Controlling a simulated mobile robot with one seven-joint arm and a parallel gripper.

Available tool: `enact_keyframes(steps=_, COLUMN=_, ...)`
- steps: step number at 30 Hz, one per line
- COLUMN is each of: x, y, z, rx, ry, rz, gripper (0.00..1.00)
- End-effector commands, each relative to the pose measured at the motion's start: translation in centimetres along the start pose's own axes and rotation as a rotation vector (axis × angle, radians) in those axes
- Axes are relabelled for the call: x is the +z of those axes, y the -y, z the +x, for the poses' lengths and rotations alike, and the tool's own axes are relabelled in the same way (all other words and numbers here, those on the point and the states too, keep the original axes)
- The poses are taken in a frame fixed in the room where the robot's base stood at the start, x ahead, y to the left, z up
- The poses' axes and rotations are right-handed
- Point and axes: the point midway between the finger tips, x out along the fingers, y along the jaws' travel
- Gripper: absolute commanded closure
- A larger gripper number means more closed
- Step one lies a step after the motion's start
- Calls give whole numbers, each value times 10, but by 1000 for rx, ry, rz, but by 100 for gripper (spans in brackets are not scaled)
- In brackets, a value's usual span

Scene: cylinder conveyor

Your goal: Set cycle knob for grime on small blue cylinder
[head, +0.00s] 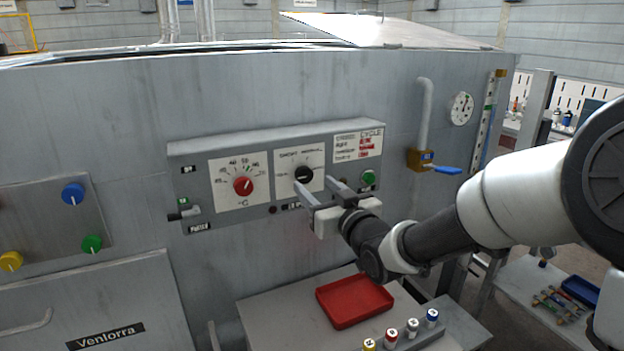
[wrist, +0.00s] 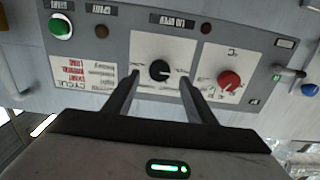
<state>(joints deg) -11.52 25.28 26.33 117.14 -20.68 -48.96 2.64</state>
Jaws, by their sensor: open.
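The black cycle knob (head: 303,174) sits on a white dial plate in the middle of the grey control panel; it also shows in the wrist view (wrist: 159,70), which is upside down. My gripper (head: 316,186) is open in front of this dial. In the wrist view its fingers (wrist: 159,80) stand either side of the knob, apart from it. A small cylinder with a blue top (head: 432,316) stands at the right end of a grey rack. The cycle chart (head: 358,145) is at the panel's upper right; its red words are too small to read surely.
A red temperature knob (head: 243,186) is left of the cycle dial, and a green button (head: 369,177) is right. A lever (head: 183,213) projects at the panel's left end. Below are a red tray (head: 354,301) and the rack (head: 414,341) with several capped cylinders. A blue-handled valve (head: 440,169) is at right.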

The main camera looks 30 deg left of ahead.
Motion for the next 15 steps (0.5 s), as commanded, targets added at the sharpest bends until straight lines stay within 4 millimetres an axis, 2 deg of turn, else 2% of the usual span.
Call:
enact_keyframes(steps=3, x=0, y=0, z=21, rx=-1, ry=0, rz=1, gripper=49)
enact_keyframes(steps=6, x=0, y=0, z=33, rx=0, ry=0, rz=0, gripper=49)
enact_keyframes(steps=15, x=0, y=0, z=45, rx=1, ry=0, rz=0, gripper=49)
